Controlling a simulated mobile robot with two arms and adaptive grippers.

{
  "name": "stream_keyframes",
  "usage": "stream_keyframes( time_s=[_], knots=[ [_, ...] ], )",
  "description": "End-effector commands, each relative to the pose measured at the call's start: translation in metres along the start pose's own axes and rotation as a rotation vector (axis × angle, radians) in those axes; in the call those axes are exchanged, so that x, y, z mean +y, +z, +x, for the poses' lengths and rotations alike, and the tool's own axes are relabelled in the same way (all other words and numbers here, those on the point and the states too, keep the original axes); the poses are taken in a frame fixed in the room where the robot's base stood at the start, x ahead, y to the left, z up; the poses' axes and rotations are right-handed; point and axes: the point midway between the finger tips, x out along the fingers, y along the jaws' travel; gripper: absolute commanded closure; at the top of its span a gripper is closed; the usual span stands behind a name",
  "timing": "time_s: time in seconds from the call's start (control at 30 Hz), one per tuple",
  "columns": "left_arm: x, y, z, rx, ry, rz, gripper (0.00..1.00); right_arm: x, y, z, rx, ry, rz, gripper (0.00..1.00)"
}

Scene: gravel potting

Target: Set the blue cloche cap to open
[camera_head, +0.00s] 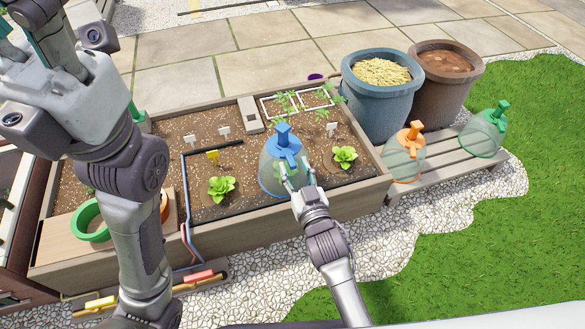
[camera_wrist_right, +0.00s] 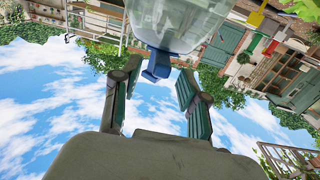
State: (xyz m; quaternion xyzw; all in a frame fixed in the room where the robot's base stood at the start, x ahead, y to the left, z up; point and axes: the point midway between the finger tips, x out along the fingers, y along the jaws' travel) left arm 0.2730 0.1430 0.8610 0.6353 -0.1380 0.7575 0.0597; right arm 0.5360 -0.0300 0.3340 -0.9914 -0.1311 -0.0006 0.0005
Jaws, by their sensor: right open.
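The blue cloche (camera_head: 270,178) is a clear dome with a blue rim, upright on the soil of the planter bed. Its blue cap (camera_head: 283,138) sits on top, with an upright knob and side lobes. In the right wrist view the clear dome (camera_wrist_right: 180,22) and a blue piece of the cap (camera_wrist_right: 157,66) show beyond the fingertips. My right gripper (camera_head: 297,178) is open and empty, just in front of the cloche; whether it touches is unclear. It also shows in the right wrist view (camera_wrist_right: 157,85). My left gripper is partly cut off at the upper left.
An orange cloche (camera_head: 404,165) and a green cloche (camera_head: 482,136) stand on a wooden bench at right. Two large pots (camera_head: 383,115) (camera_head: 440,95) stand behind it. Lettuces (camera_head: 221,188) (camera_head: 344,157) flank the blue cloche. A blue pipe (camera_head: 186,215) runs over the bed's front.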

Motion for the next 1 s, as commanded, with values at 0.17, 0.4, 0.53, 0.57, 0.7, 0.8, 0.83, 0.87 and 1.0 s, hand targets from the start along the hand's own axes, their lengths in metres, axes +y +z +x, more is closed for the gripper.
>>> stream_keyframes(
  time_s=[0.17,0.4,0.53,0.57,0.7,0.8,0.83,0.87,1.0],
  knots=[
    [0.002,-0.006,0.003,0.027,0.01,0.004,0.54,0.0,0.002,0.018,0.0,0.0,-0.001,0.56],
    [0.002,-0.007,0.006,0.033,0.012,0.004,0.54,0.0,0.0,0.022,-0.002,0.0,0.0,0.56],
    [0.002,-0.007,0.006,0.033,0.012,0.004,0.54,0.0,0.0,0.021,-0.002,0.0,0.0,0.6],
    [0.002,-0.007,0.006,0.033,0.012,0.004,0.54,0.0,0.0,0.021,-0.002,0.0,0.0,0.65],
    [0.002,-0.007,0.006,0.033,0.012,0.004,0.54,0.0,0.0,0.021,-0.002,0.0,0.0,0.88],
    [0.003,-0.007,0.006,0.033,0.012,0.004,0.54,0.0,0.0,0.021,-0.002,0.0,0.0,1.0],
    [0.003,-0.007,0.006,0.033,0.012,0.004,0.54,0.0,0.0,0.021,-0.002,0.0,0.0,1.0],
    [0.003,-0.007,0.006,0.033,0.012,0.004,0.54,0.0,0.0,0.021,-0.002,0.0,0.0,1.0],
    [0.003,-0.007,0.006,0.033,0.012,0.004,0.54,0.0,0.0,0.021,-0.002,0.0,0.0,1.0]
  ],
)
